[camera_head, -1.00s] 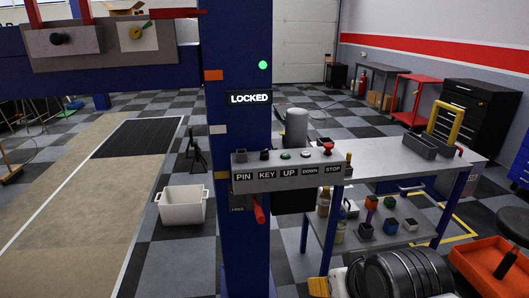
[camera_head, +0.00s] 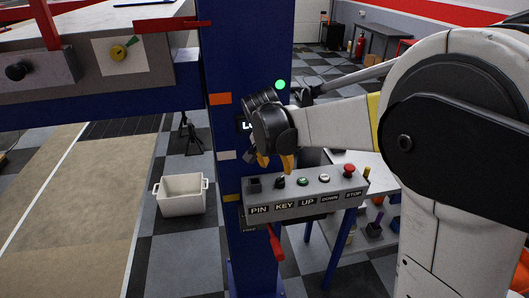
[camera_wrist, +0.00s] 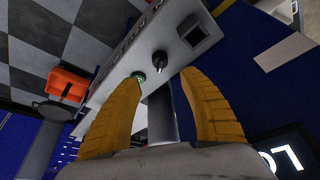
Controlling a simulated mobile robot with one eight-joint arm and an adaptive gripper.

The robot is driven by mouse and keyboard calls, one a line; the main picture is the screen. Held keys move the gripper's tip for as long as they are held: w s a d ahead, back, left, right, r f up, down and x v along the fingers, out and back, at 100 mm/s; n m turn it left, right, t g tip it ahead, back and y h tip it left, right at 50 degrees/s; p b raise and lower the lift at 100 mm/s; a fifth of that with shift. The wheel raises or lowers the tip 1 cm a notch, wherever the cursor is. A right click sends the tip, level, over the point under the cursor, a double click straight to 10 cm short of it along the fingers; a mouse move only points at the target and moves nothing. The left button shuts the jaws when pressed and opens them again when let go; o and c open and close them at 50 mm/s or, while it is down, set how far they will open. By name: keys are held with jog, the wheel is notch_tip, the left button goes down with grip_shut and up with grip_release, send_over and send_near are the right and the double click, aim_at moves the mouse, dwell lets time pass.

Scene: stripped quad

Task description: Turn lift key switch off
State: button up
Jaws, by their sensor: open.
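The key switch (camera_head: 280,182) is a small dark knob above the KEY label on the grey control panel (camera_head: 322,199), between the PIN socket (camera_head: 254,185) and the green UP button (camera_head: 302,181). My gripper (camera_head: 275,167) is open with yellow fingers pointing down just above the key switch. In the wrist view the key switch (camera_wrist: 159,62) shows between and beyond the spread fingertips (camera_wrist: 163,75), and they look apart from it. The green button (camera_wrist: 139,77) is close to one fingertip. Which way the key is turned is too small to tell.
The panel is on a blue lift post (camera_head: 230,60); my gripper partly covers its lit display. DOWN (camera_head: 324,179) and the red STOP button (camera_head: 349,170) are to the right. A red lever (camera_head: 275,242) hangs below. A white bin (camera_head: 181,196) stands on the floor left.

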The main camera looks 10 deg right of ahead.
aim_at(280, 178)
jog(key=b+x, duration=0.3)
jog(key=x, duration=0.8)
jog(key=shift+r, duration=0.1)
jog(key=shift+c, duration=0.5)
grip_shut()
